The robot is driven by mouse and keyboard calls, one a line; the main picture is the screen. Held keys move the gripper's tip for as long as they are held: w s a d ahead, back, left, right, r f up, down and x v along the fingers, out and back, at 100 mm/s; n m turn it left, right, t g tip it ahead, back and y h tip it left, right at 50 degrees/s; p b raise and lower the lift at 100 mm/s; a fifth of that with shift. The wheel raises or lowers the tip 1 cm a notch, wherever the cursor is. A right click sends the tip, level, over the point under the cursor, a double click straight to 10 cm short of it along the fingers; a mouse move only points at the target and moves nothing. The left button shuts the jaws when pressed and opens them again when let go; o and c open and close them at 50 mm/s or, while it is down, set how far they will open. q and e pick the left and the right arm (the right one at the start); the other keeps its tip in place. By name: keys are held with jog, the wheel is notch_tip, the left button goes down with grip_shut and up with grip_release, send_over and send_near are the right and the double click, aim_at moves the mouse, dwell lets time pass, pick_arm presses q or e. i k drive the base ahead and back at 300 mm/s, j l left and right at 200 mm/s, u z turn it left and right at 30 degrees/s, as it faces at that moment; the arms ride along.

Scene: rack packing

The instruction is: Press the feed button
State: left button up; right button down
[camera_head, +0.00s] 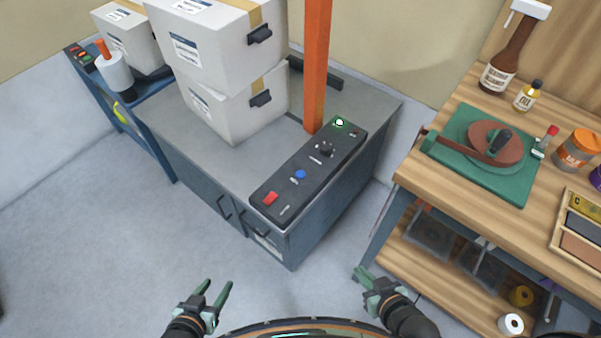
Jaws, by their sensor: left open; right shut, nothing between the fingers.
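A black control panel (312,165) lies on top of the grey cabinet (185,130). On it are a red rocker-like switch (270,198), a blue round button (300,174), a black knob (325,149) and a green-lit button (339,122). Their labels are too small to read, so I cannot tell which is the feed button. My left gripper (217,286) is open and empty, low in the view, in front of the cabinet. My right gripper (361,273) is shut and empty, to the right of the cabinet's near corner. Both are apart from the panel.
White boxes (240,115) are stacked on the cabinet beside an orange post (317,65). A wooden workbench (420,178) with bottles, a green mat (510,185) and a tray stands at right. A blue cart (150,135) stands at left. The floor before the cabinet is clear.

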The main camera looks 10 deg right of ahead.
aim_at(299, 174)
jog(key=i+j+z, duration=0.25)
jog(key=i+j, duration=0.15)
jog(key=j, duration=0.2)
jog(key=i+j+z, duration=0.1)
jog(key=j, duration=0.25)
jog(key=i, duration=0.05)
